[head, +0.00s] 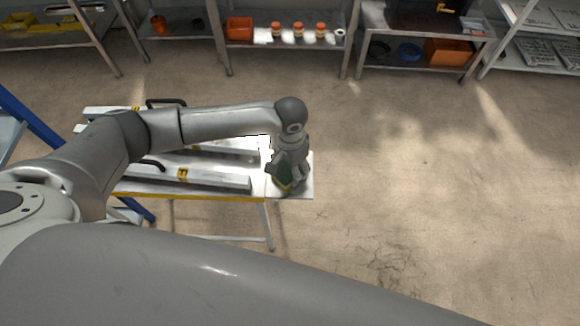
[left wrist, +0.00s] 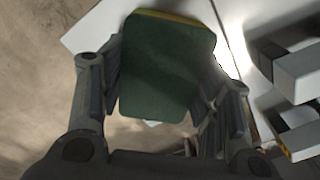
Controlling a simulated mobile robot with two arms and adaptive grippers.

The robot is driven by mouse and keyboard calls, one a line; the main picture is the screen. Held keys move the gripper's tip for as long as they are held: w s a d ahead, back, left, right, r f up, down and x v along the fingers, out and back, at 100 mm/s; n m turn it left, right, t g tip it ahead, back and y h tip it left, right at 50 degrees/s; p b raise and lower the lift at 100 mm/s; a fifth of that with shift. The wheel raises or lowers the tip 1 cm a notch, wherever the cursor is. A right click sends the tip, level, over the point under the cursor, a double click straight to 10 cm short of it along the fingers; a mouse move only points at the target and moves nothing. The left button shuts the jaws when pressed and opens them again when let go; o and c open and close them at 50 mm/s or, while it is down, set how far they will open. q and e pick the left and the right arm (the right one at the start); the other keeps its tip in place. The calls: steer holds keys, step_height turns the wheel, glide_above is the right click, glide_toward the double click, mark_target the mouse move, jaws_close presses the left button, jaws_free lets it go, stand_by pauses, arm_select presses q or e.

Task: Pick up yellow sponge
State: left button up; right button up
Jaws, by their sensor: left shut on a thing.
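The sponge (left wrist: 165,68) has a dark green face and a yellow edge along its top in the left wrist view. My left gripper (left wrist: 163,95) is shut on it, with a finger on each side. In the head view the left gripper (head: 287,178) is over the right end of the white bench (head: 304,187), and a little of the sponge shows between its fingers. I cannot tell whether the sponge touches the bench top. My right gripper is not in view.
Metal rails (head: 213,178) with black handles lie on the bench left of the gripper. Shelves with an orange bin (head: 240,29) and several orange-lidded jars stand at the back. The floor to the right is clear.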

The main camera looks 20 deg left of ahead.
arm_select(q)
steer(key=shift+r, duration=0.6)
steer(key=s+d+r, duration=0.8)
steer(key=s+r, duration=0.3)
steer(key=shift+s+r, duration=0.3)
steer(key=shift+r, duration=0.05)
